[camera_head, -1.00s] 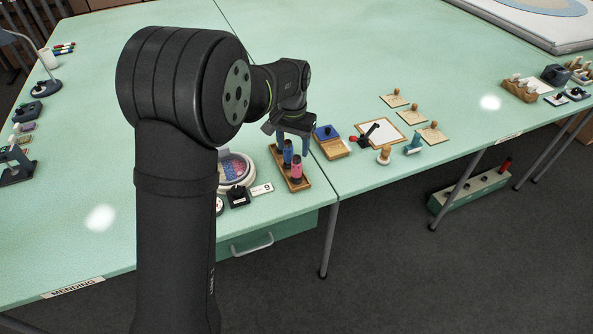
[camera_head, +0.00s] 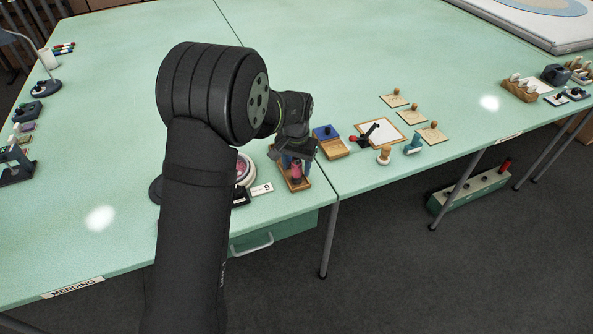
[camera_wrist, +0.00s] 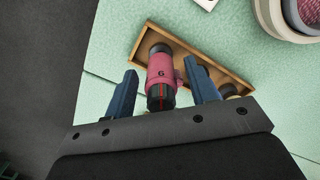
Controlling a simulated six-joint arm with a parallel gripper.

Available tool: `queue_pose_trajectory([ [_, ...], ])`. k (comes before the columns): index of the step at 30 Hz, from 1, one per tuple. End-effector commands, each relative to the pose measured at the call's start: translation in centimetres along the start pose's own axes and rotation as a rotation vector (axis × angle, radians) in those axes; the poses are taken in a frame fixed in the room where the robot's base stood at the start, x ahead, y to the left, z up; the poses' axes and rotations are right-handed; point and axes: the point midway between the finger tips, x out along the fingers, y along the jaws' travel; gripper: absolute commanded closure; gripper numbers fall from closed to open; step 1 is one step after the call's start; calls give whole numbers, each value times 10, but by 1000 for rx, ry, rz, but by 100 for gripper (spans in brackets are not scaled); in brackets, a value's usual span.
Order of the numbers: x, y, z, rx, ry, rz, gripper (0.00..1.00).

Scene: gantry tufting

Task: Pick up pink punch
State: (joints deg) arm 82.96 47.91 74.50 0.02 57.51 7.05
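The pink punch (camera_head: 297,172) stands in a wooden tray (camera_head: 304,184) near the table's front edge. In the wrist view the pink punch (camera_wrist: 161,72), marked with a 6 and with a black, red-striped end, lies between the two blue fingers of my gripper (camera_wrist: 159,66). The fingers are open, one on each side, with small gaps visible. In the head view my gripper (camera_head: 291,159) is right over the tray and partly covers the punch. Another punch (camera_wrist: 228,90) in the tray is mostly hidden behind the right finger.
A round dish (camera_head: 246,170) and a card marked 9 (camera_head: 262,189) are left of the tray. A wooden box with a blue top (camera_head: 328,137) stands close on the right. A stamp with a wooden handle (camera_head: 384,154) stands farther right.

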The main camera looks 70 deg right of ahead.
Motion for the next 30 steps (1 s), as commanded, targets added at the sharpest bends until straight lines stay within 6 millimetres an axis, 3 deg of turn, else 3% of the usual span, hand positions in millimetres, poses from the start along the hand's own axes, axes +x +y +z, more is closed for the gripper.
queue_pose_trajectory([
  [1, 0, 0, 0, 0, 0, 0, 60],
  [6, 0, 0, 0, 0, 0, 0, 93],
  [7, 0, 0, 0, 0, 0, 0, 94],
  [17, -4, 0, 0, 0, 1, 0, 94],
  [25, -41, 0, -1, 1, 3, 0, 94],
  [30, -64, 35, 13, 5, 2, 0, 94],
])
